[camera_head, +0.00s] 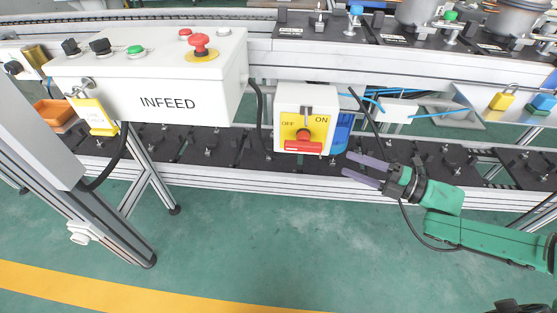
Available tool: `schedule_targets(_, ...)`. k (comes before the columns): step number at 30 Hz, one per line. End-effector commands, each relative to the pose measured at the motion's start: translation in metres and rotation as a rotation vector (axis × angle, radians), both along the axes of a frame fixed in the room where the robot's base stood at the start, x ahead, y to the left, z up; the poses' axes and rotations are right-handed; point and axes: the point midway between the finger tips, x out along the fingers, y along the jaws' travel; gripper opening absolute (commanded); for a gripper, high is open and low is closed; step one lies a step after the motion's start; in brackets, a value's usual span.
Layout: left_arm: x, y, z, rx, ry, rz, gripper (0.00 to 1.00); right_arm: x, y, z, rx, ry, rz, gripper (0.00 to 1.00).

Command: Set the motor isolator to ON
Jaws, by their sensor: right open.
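The motor isolator (304,133) is a white box with a yellow face plate, on the front rail right of the INFEED box. Its plate is marked OFF at the left and ON at the right. Its red rotary handle (303,147) shows a horizontal grip bar low on the plate; I cannot tell its switch position for sure. My right gripper (346,164) comes in from the right, its two purple-grey fingers apart and pointing left. It is empty, just right of and slightly below the handle, seemingly not touching it. My left gripper is not in view.
The INFEED box (165,90) with buttons and a red emergency stop (200,44) stands left; a yellow tag (93,115) hangs from it. Cables run beside the isolator. The floor in front is clear.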

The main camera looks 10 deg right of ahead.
Motion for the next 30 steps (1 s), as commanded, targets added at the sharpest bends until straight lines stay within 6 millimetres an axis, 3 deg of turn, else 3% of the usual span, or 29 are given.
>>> schedule_targets(5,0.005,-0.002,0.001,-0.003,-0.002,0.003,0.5,-0.003,0.01,0.008,-0.001,-0.039,0.027,0.6)
schedule_targets(21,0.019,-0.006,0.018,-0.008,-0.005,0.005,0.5,0.073,0.111,0.008,-0.001,-0.036,0.027,0.6)
schedule_targets(30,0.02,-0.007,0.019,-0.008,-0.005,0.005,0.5,0.079,0.119,0.007,-0.005,-0.033,0.025,0.6)
